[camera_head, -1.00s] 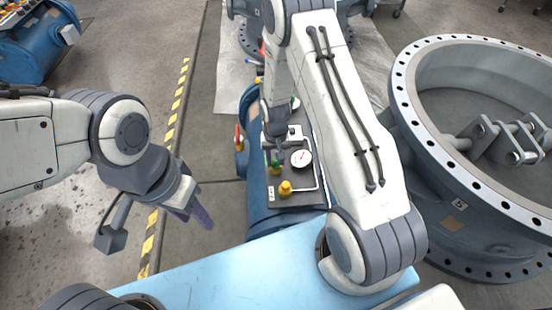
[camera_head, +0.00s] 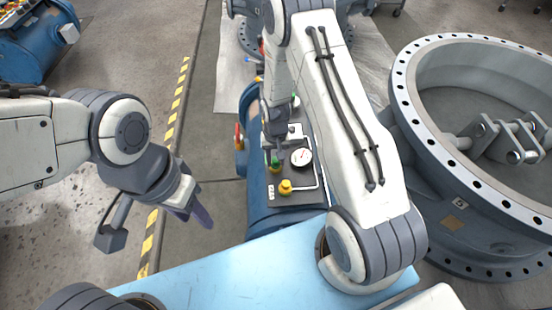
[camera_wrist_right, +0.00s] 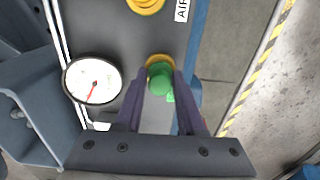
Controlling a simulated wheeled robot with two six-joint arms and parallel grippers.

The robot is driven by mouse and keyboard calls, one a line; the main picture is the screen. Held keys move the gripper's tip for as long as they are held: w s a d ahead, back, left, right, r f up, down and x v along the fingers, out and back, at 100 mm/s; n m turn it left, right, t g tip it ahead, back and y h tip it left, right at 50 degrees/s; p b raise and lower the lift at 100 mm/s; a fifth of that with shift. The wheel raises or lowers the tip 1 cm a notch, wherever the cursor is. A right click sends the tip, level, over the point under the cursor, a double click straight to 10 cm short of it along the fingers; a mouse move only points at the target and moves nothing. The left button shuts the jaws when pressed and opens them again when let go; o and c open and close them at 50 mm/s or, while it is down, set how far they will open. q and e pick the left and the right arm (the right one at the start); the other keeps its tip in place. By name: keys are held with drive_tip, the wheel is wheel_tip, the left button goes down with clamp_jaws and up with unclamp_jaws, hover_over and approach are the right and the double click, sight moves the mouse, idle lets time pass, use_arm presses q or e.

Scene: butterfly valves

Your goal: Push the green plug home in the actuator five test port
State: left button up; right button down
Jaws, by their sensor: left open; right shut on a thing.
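The green plug (camera_wrist_right: 160,78) is between the fingertips of my right gripper (camera_wrist_right: 155,84) in the right wrist view. It sits over a yellow port fitting (camera_wrist_right: 158,60) on the dark panel; I cannot tell how deep it is. In the head view the green plug (camera_head: 275,160) shows just below my right gripper (camera_head: 268,148), which is shut on it, with the yellow fitting (camera_head: 275,170) under it. My left gripper (camera_head: 191,208) is open and empty, hanging over the floor at the left of the light blue surface.
A round gauge (camera_head: 301,157) stands on the panel right of the plug. A second yellow fitting (camera_head: 286,187) is nearer, beside a label. A large flanged valve ring (camera_head: 455,215) stands at the right.

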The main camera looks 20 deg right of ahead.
drive_tip(key=shift+c, duration=2.2)
unclamp_jaws()
drive_tip(key=o, duration=0.4)
drive_tip(key=shift+o, duration=0.2)
drive_tip(key=shift+r, duration=0.15)
drive_tip(key=shift+r+p, duration=3.25)
drive_tip(key=shift+r, duration=0.4)
